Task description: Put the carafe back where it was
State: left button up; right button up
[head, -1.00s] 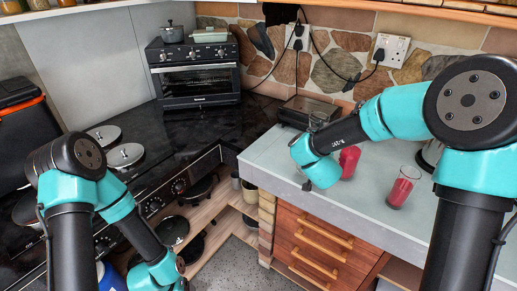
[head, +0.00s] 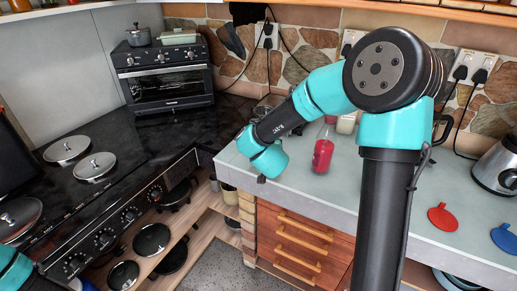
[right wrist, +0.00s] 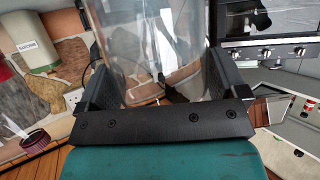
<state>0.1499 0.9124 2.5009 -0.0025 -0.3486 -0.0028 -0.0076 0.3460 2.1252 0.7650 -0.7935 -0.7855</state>
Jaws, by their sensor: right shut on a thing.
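The carafe (right wrist: 150,38) is a clear see-through vessel in the right wrist view. It stands between the two dark fingers of my right gripper (right wrist: 155,78), which is shut on it. In the head view my right gripper (head: 262,178) is over the left end of the grey worktop (head: 330,190). Its fingers are mostly hidden by the teal wrist, and I cannot make out the carafe there. My left gripper is out of view.
The black stovetop (head: 130,130) lies left.

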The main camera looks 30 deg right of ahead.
jog(key=shift+d+r, duration=0.1)
jog(key=w+d+f, duration=0.1)
jog(key=w+d, duration=0.7)
jog(key=w, duration=0.5)
jog(key=shift+w+d+f, duration=0.15)
jog(key=shift+w+f, duration=0.1)
jog(key=shift+w, duration=0.1)
jog(key=shift+f, duration=1.75)
jog(key=shift+f, duration=0.1)
jog(key=o, duration=1.3)
jog(key=shift+f, duration=0.1)
jog(key=shift+o, duration=0.2)
